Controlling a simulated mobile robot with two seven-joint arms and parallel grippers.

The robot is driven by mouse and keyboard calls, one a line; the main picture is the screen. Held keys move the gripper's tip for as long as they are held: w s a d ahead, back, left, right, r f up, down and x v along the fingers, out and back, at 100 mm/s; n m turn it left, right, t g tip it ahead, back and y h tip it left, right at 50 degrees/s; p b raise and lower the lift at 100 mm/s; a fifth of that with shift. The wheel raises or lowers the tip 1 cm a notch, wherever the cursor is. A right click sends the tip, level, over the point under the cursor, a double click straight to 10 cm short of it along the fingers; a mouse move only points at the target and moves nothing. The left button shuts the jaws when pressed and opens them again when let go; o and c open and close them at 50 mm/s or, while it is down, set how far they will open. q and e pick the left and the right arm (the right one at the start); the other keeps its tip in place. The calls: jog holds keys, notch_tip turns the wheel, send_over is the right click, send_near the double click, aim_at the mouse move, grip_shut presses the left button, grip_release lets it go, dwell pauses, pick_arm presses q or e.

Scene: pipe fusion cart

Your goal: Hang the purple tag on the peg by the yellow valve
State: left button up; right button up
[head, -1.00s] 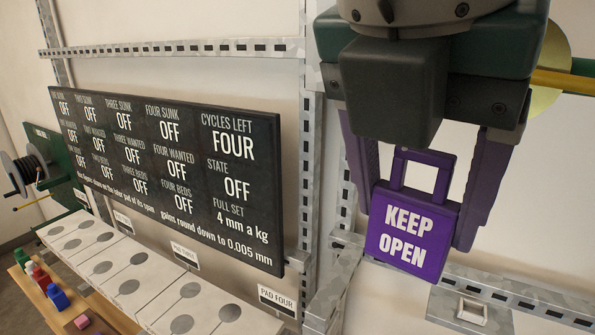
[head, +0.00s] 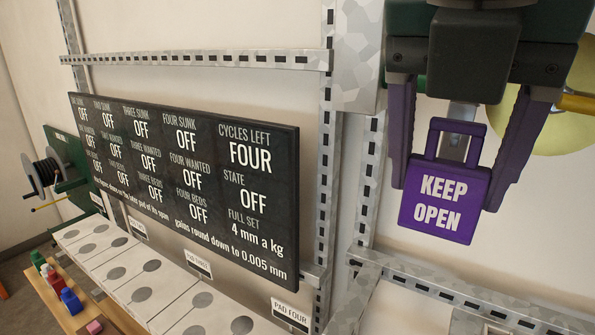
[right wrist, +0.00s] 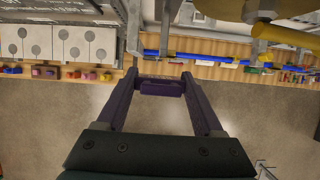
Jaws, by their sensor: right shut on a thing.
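The purple tag (head: 445,203), lettered KEEP OPEN, hangs nearly upright between the purple fingers of my right gripper (head: 447,190), which is shut on its sides. Its square loop is on top. A grey metal piece (head: 461,116) shows behind and through the loop; it may be the peg, and I cannot tell whether they touch. The yellow valve (head: 562,108) is partly hidden behind my right gripper, at the right edge. In the right wrist view the tag (right wrist: 160,87) lies between the fingertips, with yellow valve parts (right wrist: 285,34) at upper right. My left gripper is not in view.
A dark readout board (head: 190,185) hangs left of the tag. Slotted metal rails (head: 366,190) run up and across the wall.

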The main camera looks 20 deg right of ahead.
aim_at(452, 157)
jog(key=shift+w+d+f+b, duration=0.15)
jog(key=shift+w+d+b, duration=0.5)
jog(key=shift+d, duration=0.15)
jog(key=shift+w+d+f+b, duration=0.1)
jog(key=shift+w+d+b, duration=0.4)
jog(key=shift+w+d, duration=0.2)
jog(key=shift+w+d+p, duration=0.1)
jog(key=shift+d+p, duration=0.1)
jog(key=shift+p, duration=0.15)
jog(key=shift+w+d+f+p, duration=0.15)
jog(key=shift+w+d+p, duration=0.1)
jog(key=shift+p, duration=0.2)
jog(key=shift+f, duration=0.1)
jog(key=o, duration=1.1)
jog(key=shift+o, duration=1.1)
